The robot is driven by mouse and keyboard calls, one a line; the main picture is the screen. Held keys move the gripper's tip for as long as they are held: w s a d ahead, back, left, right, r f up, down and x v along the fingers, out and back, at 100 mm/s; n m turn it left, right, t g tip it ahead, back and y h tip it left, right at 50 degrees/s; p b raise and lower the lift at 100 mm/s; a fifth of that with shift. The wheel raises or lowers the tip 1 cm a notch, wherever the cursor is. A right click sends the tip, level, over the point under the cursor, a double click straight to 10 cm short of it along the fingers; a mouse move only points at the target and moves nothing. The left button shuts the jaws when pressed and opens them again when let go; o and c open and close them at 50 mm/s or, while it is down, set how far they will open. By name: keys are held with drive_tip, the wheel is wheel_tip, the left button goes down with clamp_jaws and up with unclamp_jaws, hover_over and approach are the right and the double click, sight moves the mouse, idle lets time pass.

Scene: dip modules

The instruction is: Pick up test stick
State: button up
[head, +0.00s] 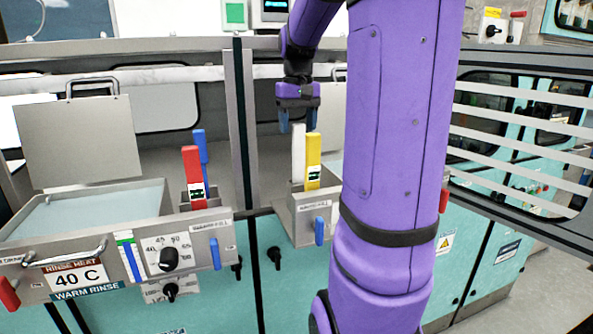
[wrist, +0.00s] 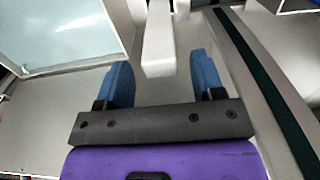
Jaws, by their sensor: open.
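A white stick (head: 298,146) and a yellow stick (head: 313,165) stand upright side by side in a metal holder (head: 291,217). A red stick (head: 193,170) and a blue stick (head: 202,150) stand in another holder to the left. I cannot tell from markings which one is the test stick. My gripper (head: 297,127) points down over the top of the white stick, its blue fingers apart and empty. In the wrist view the white stick (wrist: 158,40) shows between and just beyond the finger tips; contact cannot be told.
A metal post (head: 240,120) rises between the two bays. My purple arm hides the area right of the yellow stick.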

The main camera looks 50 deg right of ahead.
sight(297, 136)
drive_tip(key=shift+a+f, duration=0.1)
drive_tip(key=shift+f, duration=1.75)
drive_tip(key=c, duration=0.9)
